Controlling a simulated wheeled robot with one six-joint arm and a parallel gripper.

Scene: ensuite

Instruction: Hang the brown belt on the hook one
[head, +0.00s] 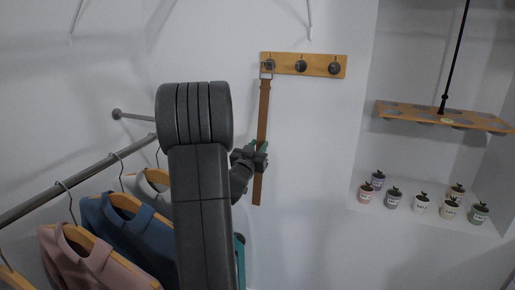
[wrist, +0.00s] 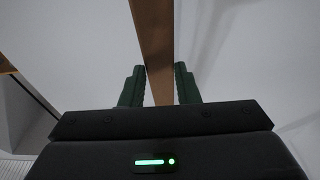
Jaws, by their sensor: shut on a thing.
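The brown belt (head: 263,112) hangs straight down against the white wall in the head view. Its buckle is at the leftmost hook (head: 269,65) of a wooden rack and seems to be around it, though I cannot tell for certain. My gripper (head: 258,150) is on the lower part of the belt strap. In the wrist view the strap (wrist: 153,50) runs between the two green fingers of my gripper (wrist: 160,88). My arm hides part of the gripper in the head view.
The wooden rack (head: 316,65) has two more knobs to the right. A rail with garments on hangers (head: 130,230) is at the left. A wooden board (head: 440,116) with holes hangs at the right, above several small potted plants (head: 422,204). The wall right of the belt is clear.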

